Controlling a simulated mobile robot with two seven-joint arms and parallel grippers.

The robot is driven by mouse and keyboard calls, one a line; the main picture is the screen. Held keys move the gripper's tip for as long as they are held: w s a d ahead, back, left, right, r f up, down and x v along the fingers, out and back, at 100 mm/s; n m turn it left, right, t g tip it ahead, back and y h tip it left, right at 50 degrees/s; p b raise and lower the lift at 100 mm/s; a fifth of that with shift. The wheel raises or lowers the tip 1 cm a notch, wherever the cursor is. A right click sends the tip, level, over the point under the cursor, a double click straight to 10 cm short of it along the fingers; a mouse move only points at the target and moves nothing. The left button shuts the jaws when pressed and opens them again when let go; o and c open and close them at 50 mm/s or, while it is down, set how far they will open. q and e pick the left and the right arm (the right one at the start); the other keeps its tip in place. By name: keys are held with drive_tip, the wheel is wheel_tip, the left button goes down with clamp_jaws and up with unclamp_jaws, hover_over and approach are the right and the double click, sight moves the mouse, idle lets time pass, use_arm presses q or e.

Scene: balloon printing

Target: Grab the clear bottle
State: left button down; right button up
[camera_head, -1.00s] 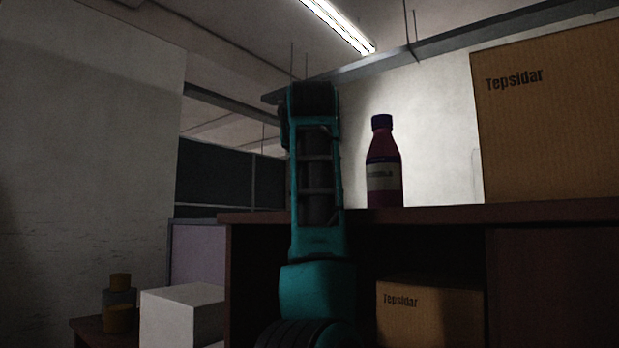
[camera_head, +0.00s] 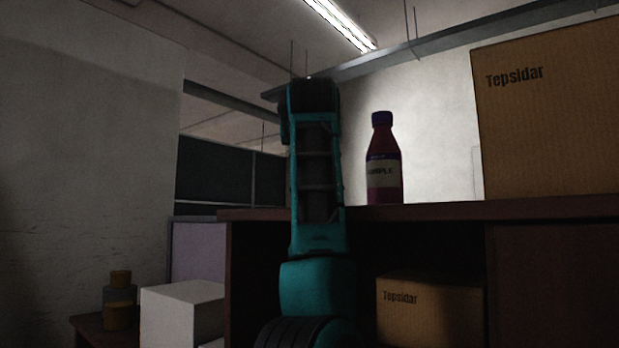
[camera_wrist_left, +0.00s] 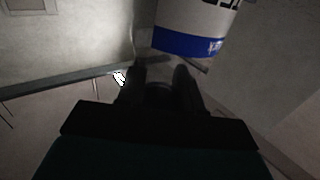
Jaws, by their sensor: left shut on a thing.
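In the left wrist view, a bottle with a white label and a blue band (camera_wrist_left: 192,42) shows at the top, partly cut off by the frame; its body around the label is hard to make out, as if clear. My left gripper (camera_wrist_left: 160,72) is shut on this bottle, its two dark fingers just below the blue band. The exact grip is too dark to see. In the head view, my teal arm rises in the middle and hides the gripper and the held bottle. My right gripper is in neither view.
A dark red bottle (camera_head: 382,165) stands upright on the brown shelf top (camera_head: 440,211), right of my arm. A large cardboard box (camera_head: 550,120) is at the right, a smaller one (camera_head: 428,315) below.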

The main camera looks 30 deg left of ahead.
use_arm(q)
drive_tip(key=shift+r, duration=0.2)
wheel_tip(320, 180, up, 10)
drive_tip(key=shift+f, duration=0.15)
idle(0.6)
